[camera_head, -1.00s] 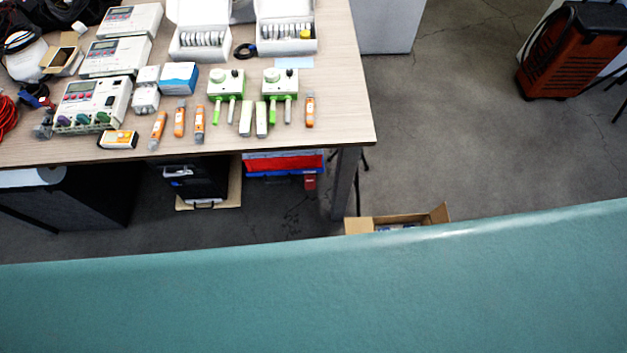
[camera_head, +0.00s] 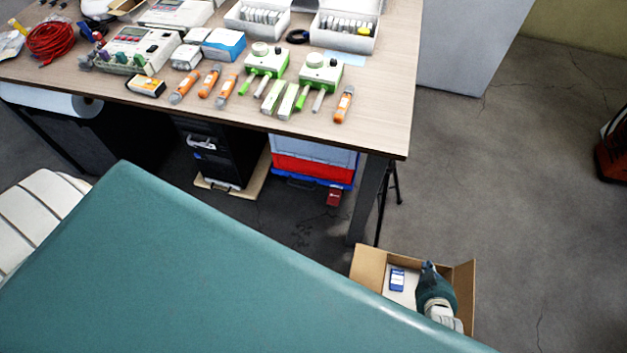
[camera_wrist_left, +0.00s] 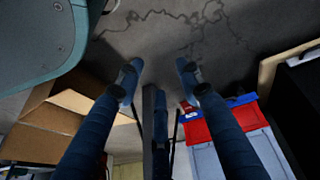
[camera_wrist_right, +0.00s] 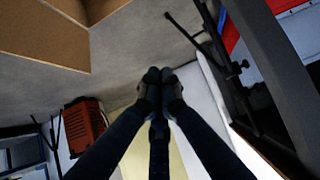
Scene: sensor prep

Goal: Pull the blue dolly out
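The blue dolly (camera_head: 320,182) is under the table, a thin blue base beneath a red crate (camera_head: 312,168). Most of the dolly is hidden by the crate and shadow. In the left wrist view the blue dolly edge (camera_wrist_left: 241,100) shows to the right, beyond the right finger. My left gripper (camera_wrist_left: 158,70) is open and empty, pointing at the floor area beside the stack; it is hidden in the head view. My right gripper (camera_head: 428,267) is over the cardboard box at the lower right. In the right wrist view its fingertips (camera_wrist_right: 160,75) meet, with nothing visible between them.
The table (camera_head: 385,122) carries devices and tools; its dark leg (camera_head: 368,200) stands right of the stack. A black case (camera_head: 215,150) is left of the stack. An open cardboard box (camera_head: 369,268) sits in front of the leg.

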